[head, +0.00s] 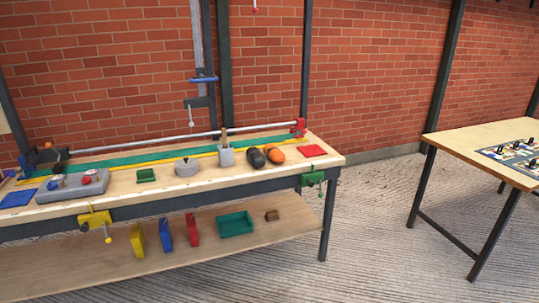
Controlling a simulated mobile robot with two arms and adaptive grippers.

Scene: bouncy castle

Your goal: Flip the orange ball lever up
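Neither of my grippers shows in the head view. A small orange ball (48,146) sits at the dark fixture (40,157) at the left end of the workbench (130,187). Whether it is the tip of a lever, and how that lever is tilted, is too small to tell. A larger orange rounded thing (276,154) lies towards the right of the bench top, beside a black one (256,159). No lever shows on it.

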